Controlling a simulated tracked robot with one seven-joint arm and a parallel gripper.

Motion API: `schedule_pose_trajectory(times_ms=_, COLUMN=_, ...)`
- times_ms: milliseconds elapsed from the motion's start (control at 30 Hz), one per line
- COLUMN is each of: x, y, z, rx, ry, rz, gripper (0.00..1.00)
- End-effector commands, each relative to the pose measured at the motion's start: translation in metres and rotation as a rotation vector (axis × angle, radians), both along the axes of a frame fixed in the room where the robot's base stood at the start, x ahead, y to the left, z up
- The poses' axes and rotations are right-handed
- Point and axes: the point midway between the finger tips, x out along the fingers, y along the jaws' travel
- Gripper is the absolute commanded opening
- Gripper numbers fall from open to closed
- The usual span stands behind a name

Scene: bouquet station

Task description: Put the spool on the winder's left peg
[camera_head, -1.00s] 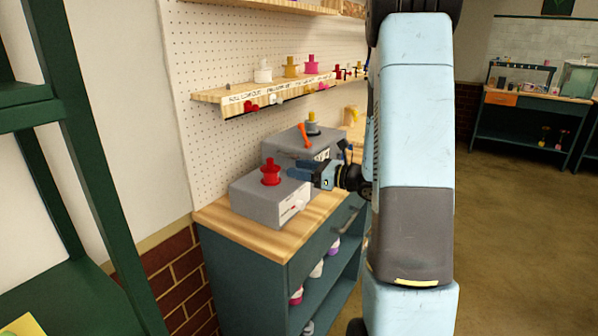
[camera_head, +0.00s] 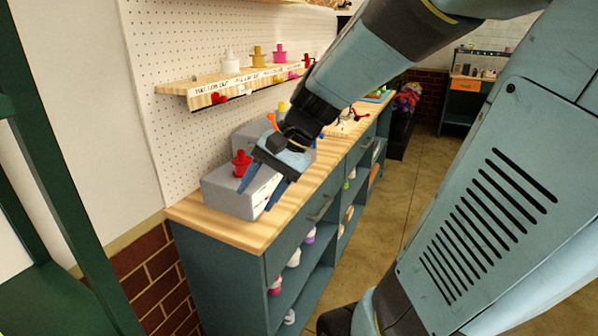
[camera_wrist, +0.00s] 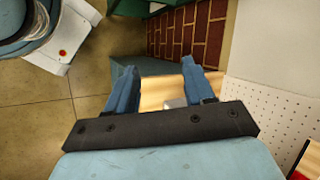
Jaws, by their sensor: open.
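A red spool (camera_head: 241,164) stands upright on top of the front grey box (camera_head: 228,197), which looks like part of the winder. A second grey box (camera_head: 250,135) stands behind it, with an orange lever (camera_head: 272,121) and a yellow-topped piece (camera_head: 282,107). My gripper (camera_head: 255,200) is open with nothing between its fingers. It points down in front of the boxes and partly covers them. In the wrist view my gripper (camera_wrist: 159,66) shows both blue fingers apart over the wooden top. I cannot make out the left peg.
The cabinet (camera_head: 230,275) has several spools on lower shelves. A green frame (camera_head: 60,190) stands at left.

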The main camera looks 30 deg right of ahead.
Motion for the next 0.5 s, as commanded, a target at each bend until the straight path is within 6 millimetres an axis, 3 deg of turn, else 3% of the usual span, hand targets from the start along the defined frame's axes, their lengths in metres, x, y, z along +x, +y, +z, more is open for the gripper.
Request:
schedule_pose_trajectory(times_ms=200, x=-0.032, y=-0.021, z=0.015, rx=-0.315, ry=-0.223, rz=0.214, gripper=0.53)
schedule_pose_trajectory(times_ms=500, x=-0.053, y=-0.051, z=0.043, rx=-0.658, ry=-0.466, rz=0.419, gripper=0.53)
